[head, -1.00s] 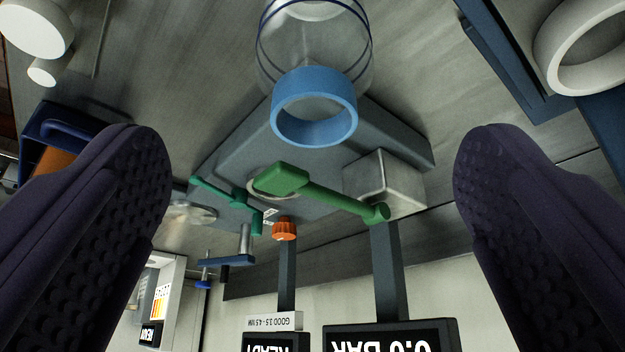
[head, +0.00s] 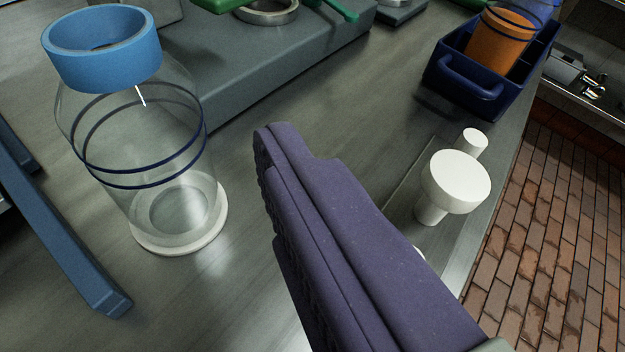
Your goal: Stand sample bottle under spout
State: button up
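The clear sample bottle (head: 150,140) with a blue neck ring (head: 103,60) and dark blue bands stands upright on the grey bench at left. One purple finger of my gripper (head: 285,165) reaches up through the middle of the head view, to the right of the bottle and apart from it. Its dotted pad faces left and nothing presses on it, so my gripper appears open and empty. The other finger is out of view. A grey raised block (head: 235,75) with green levers (head: 335,10) lies behind the bottle. I cannot make out a spout.
A blue carrier (head: 475,95) with an orange container (head: 497,40) stands at back right. White round-headed posts (head: 455,180) stand near the bench's right edge, with a brick floor (head: 560,215) beyond. A blue bar (head: 75,250) lies left of the bottle.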

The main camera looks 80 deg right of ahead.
aim_at(122, 132)
jog(key=b+x, duration=0.3)
jog(key=x, duration=0.4)
jog(key=shift+w+d, duration=0.3)
jog(key=c, duration=1.2)
